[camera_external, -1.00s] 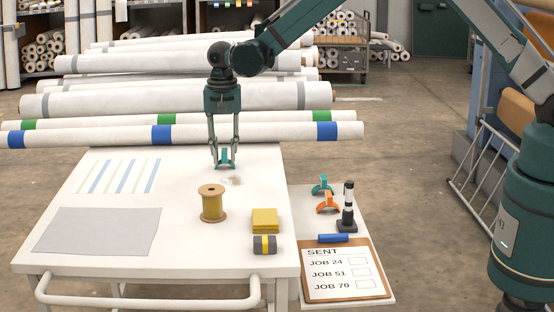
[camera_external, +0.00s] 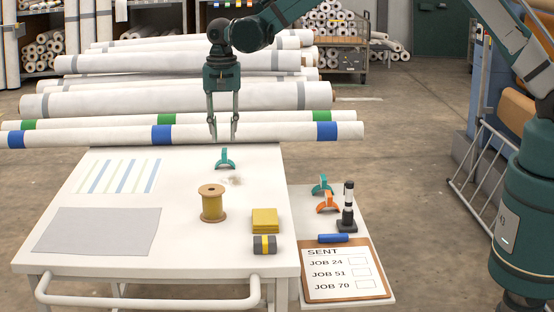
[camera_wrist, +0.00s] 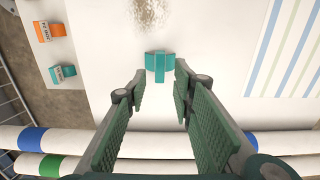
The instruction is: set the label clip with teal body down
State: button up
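A teal label clip (camera_external: 225,160) rests on the white table (camera_external: 110,196) near its back edge. In the wrist view the same teal clip (camera_wrist: 160,66) lies just beyond my fingertips. My gripper (camera_external: 224,138) is above the clip, with a gap between its fingertips and the clip. The wrist view shows the two fingers (camera_wrist: 160,88) apart with nothing between them. A second teal clip (camera_external: 322,185) and an orange clip (camera_external: 328,202) sit on the side shelf at the right; both also show at the upper left of the wrist view.
On the table are a spool of yellow thread (camera_external: 212,203), a yellow pad stack (camera_external: 265,221), a dark roll with a yellow band (camera_external: 264,244) and a grey sheet (camera_external: 98,231). Long white rolls (camera_external: 230,132) lie behind the table. The side shelf holds a clipboard (camera_external: 343,271) and a black-and-white stand (camera_external: 347,208).

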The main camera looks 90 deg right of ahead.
aim_at(227, 151)
jog(key=shift+r+p, duration=0.3)
jog(key=shift+r, duration=2.5)
jog(key=s+a+r+n+t, duration=0.2)
jog(key=s+a+r+n, duration=0.2)
jog(key=s+a+r, duration=0.65)
jog(key=s+a+r+n+t, duration=0.1)
jog(key=s+a+r+n, duration=0.4)
jog(key=s+a+r, duration=0.55)
jog(key=s+a+n+t, duration=0.2)
jog(key=s+a+n, duration=0.2)
jog(key=s+a, duration=0.4)
jog(key=s+a+n+t, duration=0.2)
jog(key=s+a+n, duration=0.3)
jog(key=s, duration=1.2)
jog(key=a, duration=0.4)
jog(key=shift+a+f, duration=0.2)
jog(key=shift+f, duration=0.2)
